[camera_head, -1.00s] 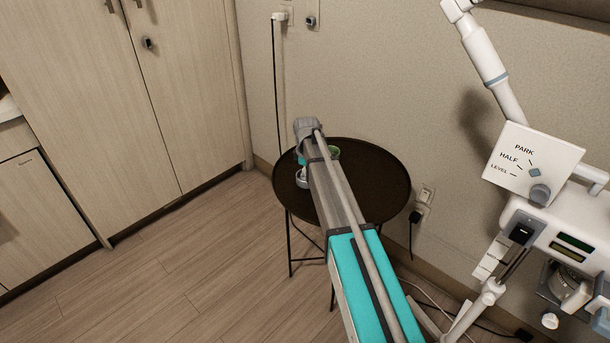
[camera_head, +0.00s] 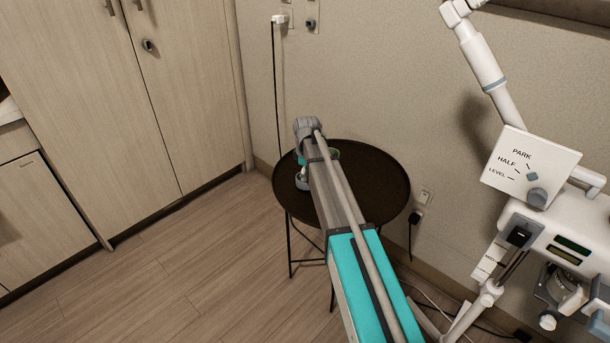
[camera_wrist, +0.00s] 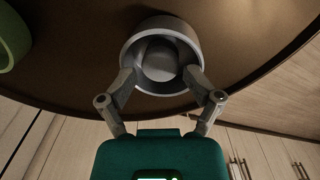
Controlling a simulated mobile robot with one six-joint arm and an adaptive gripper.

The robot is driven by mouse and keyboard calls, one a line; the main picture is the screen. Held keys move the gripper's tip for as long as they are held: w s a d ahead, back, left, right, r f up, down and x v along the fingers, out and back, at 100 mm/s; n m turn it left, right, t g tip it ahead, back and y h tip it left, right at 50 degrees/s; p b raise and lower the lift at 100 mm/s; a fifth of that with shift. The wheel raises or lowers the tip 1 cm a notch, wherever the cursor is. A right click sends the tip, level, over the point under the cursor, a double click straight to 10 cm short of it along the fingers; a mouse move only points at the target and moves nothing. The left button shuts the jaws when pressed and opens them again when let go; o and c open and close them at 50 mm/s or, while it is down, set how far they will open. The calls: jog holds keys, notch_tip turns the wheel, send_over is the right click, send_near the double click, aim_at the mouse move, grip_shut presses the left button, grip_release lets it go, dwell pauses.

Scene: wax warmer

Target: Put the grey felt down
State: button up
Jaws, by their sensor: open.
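A grey round piece (camera_wrist: 188,46), which looks like the grey felt, has a raised rim and a paler disc inside. It rests on the dark round table (camera_head: 375,185), near the table's edge. It also shows small in the head view (camera_head: 302,182), partly behind my arm. My gripper (camera_wrist: 159,82) is open, with one finger on each side of the grey piece. The fingertips are close to its rim; I cannot tell whether they touch it.
A green ring-shaped thing (camera_wrist: 10,38) stands on the table to one side, mostly cut off in the wrist view. The table's right half is bare. A white machine (camera_head: 560,225) with a lever panel stands at the right. Wooden cabinets (camera_head: 180,90) are at the left.

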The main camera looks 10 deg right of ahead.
notch_tip(320, 180, up, 11)
jog(key=p, duration=1)
jog(key=shift+r+p, duration=0.15)
jog(key=shift+p, duration=0.25)
jog(key=s+m, duration=1.2)
jog(key=s, duration=1.7)
jog(key=shift+a, duration=0.2)
